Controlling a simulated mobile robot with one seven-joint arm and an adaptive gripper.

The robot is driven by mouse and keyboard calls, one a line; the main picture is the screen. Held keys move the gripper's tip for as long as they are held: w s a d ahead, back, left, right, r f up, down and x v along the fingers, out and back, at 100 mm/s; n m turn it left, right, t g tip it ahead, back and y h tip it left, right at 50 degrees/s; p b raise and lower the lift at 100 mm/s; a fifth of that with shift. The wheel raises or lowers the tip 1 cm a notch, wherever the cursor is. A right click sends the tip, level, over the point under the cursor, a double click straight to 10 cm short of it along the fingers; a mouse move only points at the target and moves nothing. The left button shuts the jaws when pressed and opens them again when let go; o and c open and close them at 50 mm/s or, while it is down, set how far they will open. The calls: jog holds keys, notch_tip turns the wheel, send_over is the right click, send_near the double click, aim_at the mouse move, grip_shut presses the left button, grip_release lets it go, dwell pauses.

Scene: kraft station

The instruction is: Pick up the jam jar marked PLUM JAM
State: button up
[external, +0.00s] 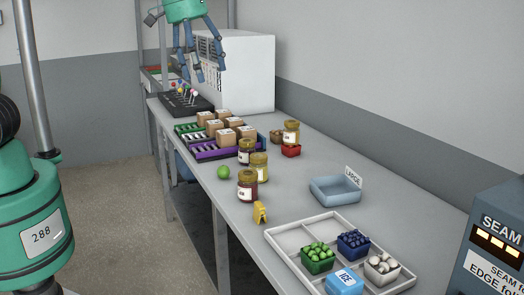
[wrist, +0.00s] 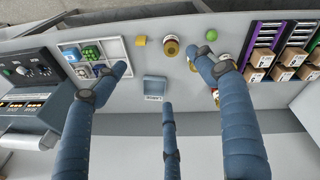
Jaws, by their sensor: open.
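Several jam jars with gold lids stand upright on the long grey table. Two hold dark jam: a front jar (external: 247,187) and one farther back (external: 247,151). Two look yellow: a jar between the dark ones (external: 258,167) and a jar standing at a red box (external: 291,132). Their label words are too small to read, so I cannot tell which says PLUM JAM. My gripper (external: 199,68) is open and empty, high above the table's far end. In the wrist view its blue fingers (wrist: 158,88) are spread; one jar lid (wrist: 170,46) shows clearly, others are partly hidden by a finger.
A white tray (external: 287,237) with small boxes is at the near end, beside a blue bin (external: 335,190) marked LARGE. A yellow item (external: 260,212) and green ball (external: 223,172) lie near the front edge. Crates with brown boxes (external: 226,137) and a white cabinet (external: 248,75) stand farther back.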

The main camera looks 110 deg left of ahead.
jog(key=w+a+f+n+g, duration=0.1)
jog(key=a+f+n, duration=0.35)
jog(key=a, duration=0.45)
jog(key=w+a+f+n, duration=0.1)
jog(key=a+f+n, duration=0.2)
jog(key=a+f, duration=0.35)
jog(key=n+g+h, duration=0.1)
jog(key=n, duration=0.6)
send_over(247, 140)
jog(key=shift+m, duration=0.25)
notch_tip(247, 140, down, 12)
jog(key=shift+d+r, duration=0.1)
jog(key=shift+f+b, duration=0.3)
jog(key=shift+f, duration=3.95)
jog(key=shift+f, duration=0.1)
jog(key=shift+d+f+b, duration=0.1)
jog(key=shift+f+b, duration=0.35)
jog(key=shift+f, duration=2.05)
